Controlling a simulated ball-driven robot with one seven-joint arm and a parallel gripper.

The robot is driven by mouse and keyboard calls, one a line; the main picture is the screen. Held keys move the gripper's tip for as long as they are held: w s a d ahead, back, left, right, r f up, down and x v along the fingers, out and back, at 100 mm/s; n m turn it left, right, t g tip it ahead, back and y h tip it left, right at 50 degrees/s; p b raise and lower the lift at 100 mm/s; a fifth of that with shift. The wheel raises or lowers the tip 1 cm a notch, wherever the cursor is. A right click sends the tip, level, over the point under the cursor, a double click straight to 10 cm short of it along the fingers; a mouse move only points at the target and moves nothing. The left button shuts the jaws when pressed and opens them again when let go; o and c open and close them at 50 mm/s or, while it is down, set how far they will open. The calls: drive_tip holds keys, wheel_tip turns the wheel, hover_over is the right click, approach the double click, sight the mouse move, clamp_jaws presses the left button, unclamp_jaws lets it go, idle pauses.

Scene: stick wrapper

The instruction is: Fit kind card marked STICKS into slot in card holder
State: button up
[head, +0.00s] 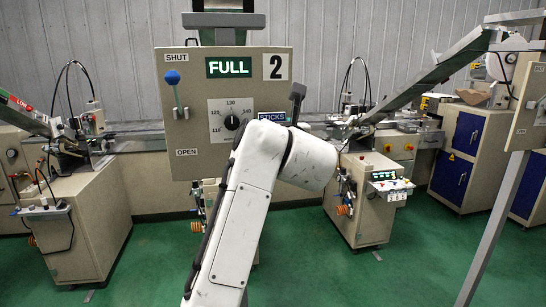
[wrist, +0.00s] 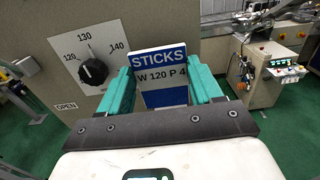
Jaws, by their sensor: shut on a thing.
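The kind card (wrist: 160,58) is blue and white, marked STICKS and W 120 P 4. In the wrist view it stands upright between the teal fingers of my gripper (wrist: 161,84), which is shut on it. In the head view the card's blue STICKS strip (head: 271,117) shows in front of the lower right of the panel (head: 185,135) numbered 2. My own arm hides most of the gripper there. I cannot make out the card holder or its slot; the card and arm may cover it. I cannot tell whether the card touches the panel.
The panel carries a dial (head: 232,122), which also shows close left of the card in the wrist view (wrist: 94,71). Machines (head: 370,195) stand behind on green floor.

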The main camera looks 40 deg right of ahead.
wheel_tip(320, 180, down, 7)
drive_tip(key=shift+r+p, duration=0.2)
drive_tip(key=shift+p, duration=0.2)
drive_tip(key=o, duration=1.1)
drive_tip(key=b+v, duration=0.3)
drive_tip(key=v, duration=0.9)
drive_tip(key=shift+b, duration=0.35)
